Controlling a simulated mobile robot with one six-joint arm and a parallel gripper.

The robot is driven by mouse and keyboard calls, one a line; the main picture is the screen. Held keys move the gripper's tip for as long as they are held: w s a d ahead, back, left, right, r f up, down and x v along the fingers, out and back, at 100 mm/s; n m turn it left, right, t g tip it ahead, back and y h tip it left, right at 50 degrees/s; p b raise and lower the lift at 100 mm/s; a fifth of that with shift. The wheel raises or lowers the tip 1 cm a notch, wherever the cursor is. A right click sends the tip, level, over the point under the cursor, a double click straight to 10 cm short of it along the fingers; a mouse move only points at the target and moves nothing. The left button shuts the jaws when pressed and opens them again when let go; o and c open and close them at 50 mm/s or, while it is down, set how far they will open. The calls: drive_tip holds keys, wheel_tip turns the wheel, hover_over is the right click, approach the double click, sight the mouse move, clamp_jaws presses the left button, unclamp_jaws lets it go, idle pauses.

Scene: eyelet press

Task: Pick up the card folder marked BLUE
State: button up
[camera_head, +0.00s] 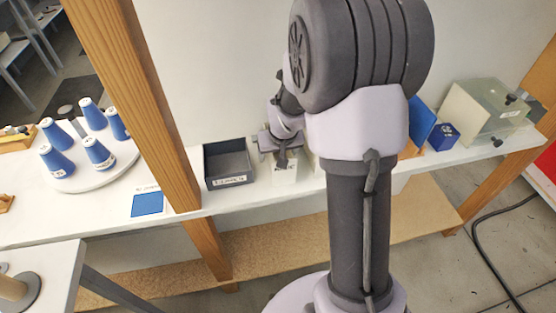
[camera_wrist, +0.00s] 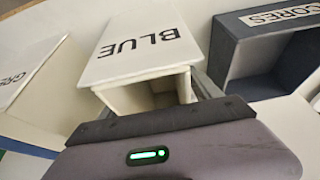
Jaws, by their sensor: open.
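The white card folder marked BLUE (camera_wrist: 140,48) stands in the middle of the wrist view, with its lettering upside down and its open, hollow side facing my gripper. In the head view a pale box under my gripper (camera_head: 284,174) looks like the same folder, its label too small to read. My gripper (camera_head: 282,156) is open at the folder. In the wrist view the gripper (camera_wrist: 160,112) fills the bottom, with a grey finger partly visible right of the folder's opening. The other finger is not clear, and I cannot tell whether they touch the folder.
A dark bin marked CORES (camera_wrist: 262,50) stands close to the folder; it is also in the head view (camera_head: 228,182). Another white folder, its label partly cut off as "GRE" (camera_wrist: 30,75), is on the other side. Blue cones (camera_head: 98,153) stand beyond the wooden post (camera_head: 140,100).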

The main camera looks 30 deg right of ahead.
drive_tip(key=shift+r, duration=0.15)
drive_tip(key=shift+c, duration=1.1)
drive_tip(key=c, duration=1.2)
